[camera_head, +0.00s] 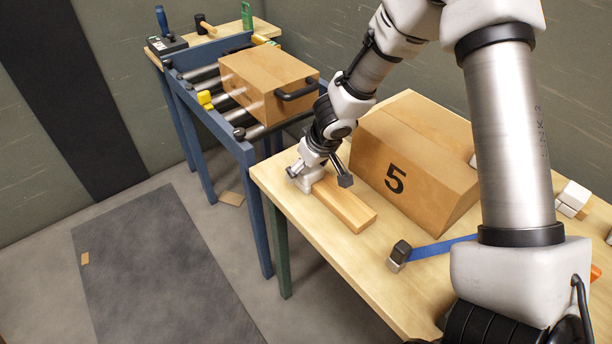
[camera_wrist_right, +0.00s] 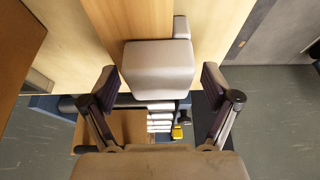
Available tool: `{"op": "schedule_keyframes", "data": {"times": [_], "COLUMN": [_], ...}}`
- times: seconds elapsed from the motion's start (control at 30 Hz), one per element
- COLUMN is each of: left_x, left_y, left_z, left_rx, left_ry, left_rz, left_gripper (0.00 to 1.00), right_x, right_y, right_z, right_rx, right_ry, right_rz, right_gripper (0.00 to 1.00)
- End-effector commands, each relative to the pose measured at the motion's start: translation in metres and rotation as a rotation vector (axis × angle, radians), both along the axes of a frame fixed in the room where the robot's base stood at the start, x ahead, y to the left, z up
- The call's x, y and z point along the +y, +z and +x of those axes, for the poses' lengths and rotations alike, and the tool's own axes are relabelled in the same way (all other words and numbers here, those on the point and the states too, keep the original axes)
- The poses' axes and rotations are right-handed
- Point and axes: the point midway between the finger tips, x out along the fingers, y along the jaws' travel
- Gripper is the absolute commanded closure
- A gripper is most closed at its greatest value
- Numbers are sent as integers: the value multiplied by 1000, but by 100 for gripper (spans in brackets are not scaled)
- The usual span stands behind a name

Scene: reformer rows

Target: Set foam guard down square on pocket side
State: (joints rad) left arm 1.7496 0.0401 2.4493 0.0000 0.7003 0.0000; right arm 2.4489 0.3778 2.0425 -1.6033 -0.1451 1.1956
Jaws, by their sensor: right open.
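A pale grey block, which looks like the foam guard (camera_wrist_right: 158,70), shows between the spread fingers in the right wrist view. A smaller grey piece shows just beyond it. In the head view the pale block (camera_head: 311,178) is at the far-left end of a wooden bar (camera_head: 346,207) on the table, partly hidden by my gripper. My right gripper (camera_head: 319,178) is open, also in the wrist view (camera_wrist_right: 160,80), with a finger on each side of the block and visible gaps. I cannot tell which side is the pocket side. My left gripper is not in view.
A carton marked 5 (camera_head: 410,160) stands beside the bar on the table (camera_head: 375,268). A blue strap (camera_head: 445,247) with a dark-ended block and white blocks (camera_head: 572,197) lie to the right. A roller conveyor (camera_head: 247,150) holds a handled box (camera_head: 262,82). The table's near-left edge is close to the bar.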

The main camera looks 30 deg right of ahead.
Motion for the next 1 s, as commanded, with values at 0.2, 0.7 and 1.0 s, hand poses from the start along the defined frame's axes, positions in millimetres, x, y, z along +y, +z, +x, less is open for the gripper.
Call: {"op": "schedule_keyframes", "data": {"times": [0.2,0.7,1.0], "left_x": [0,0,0], "left_y": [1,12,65], "left_z": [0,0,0], "left_rx": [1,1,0], "left_ry": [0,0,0], "left_rz": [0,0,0], "left_gripper": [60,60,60], "right_x": [0,0,0], "right_y": [2,15,88], "right_z": [0,0,0], "right_rx": [0,0,-1], "right_ry": [0,-1,-1], "right_rz": [0,0,0], "right_gripper": [48,66,66]}}
